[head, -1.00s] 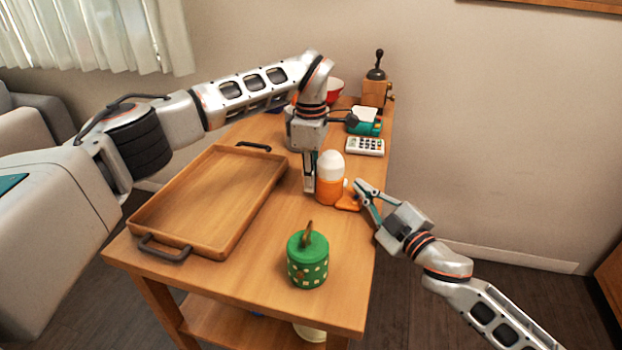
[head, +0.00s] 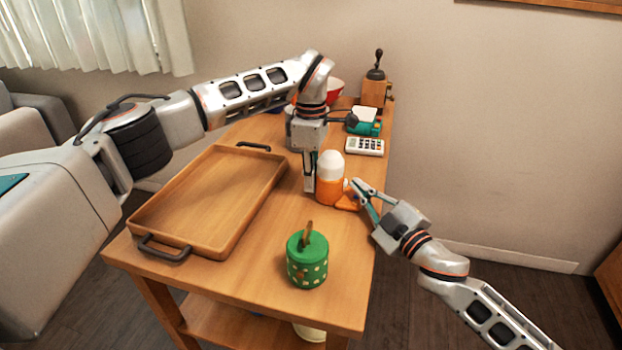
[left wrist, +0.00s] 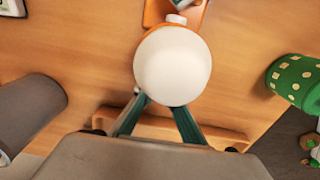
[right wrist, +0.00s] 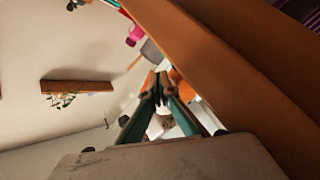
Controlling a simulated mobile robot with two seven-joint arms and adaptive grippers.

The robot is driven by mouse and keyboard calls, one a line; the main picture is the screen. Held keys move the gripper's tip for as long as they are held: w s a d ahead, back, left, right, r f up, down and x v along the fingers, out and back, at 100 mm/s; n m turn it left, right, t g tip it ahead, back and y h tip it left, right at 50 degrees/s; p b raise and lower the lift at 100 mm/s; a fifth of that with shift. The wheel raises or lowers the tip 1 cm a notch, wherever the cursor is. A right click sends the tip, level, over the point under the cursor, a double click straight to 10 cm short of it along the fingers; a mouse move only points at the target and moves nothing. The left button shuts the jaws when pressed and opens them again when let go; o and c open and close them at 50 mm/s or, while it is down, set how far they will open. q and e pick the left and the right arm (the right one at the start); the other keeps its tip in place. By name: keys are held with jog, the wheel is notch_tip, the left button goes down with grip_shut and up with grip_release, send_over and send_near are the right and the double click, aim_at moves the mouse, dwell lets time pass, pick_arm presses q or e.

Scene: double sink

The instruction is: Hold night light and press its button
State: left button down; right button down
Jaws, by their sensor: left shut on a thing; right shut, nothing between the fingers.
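The night light (head: 330,177) has an orange body and a white domed top, and stands upright on the wooden table near its right edge. Its white dome (left wrist: 172,66) fills the middle of the left wrist view. My left gripper (head: 309,188) points down and is shut on the night light from its left side. My right gripper (head: 358,186) is shut and empty, just to the right of the night light, with its fingertips close to it; I cannot tell whether they touch. In the right wrist view the night light's orange body (right wrist: 181,88) is partly hidden behind the fingers.
A wooden tray (head: 232,243) with dark handles lies to the left. A green dotted jar (head: 307,262) stands in front.

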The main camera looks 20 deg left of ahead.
jog(key=shift+s+a, duration=0.35)
jog(key=shift+a, duration=0.4)
dwell(0.8)
jog(key=shift+s+f, duration=0.1)
jog(key=shift+f, duration=0.1)
dwell(0.6)
jog(key=shift+d, duration=0.1)
jog(key=shift+d+f, duration=0.25)
jog(key=shift+d, duration=0.25)
jog(key=shift+w+d+r, duration=0.15)
jog(key=shift+d, duration=1.15)
jog(key=shift+w+d+r, duration=0.1)
jog(key=shift+d, duration=1.2)
jog(key=d, duration=0.4)
jog(key=shift+w+d+r, duration=0.15)
jog(key=shift+w+d, duration=0.05)
jog(key=shift+d, duration=0.1)
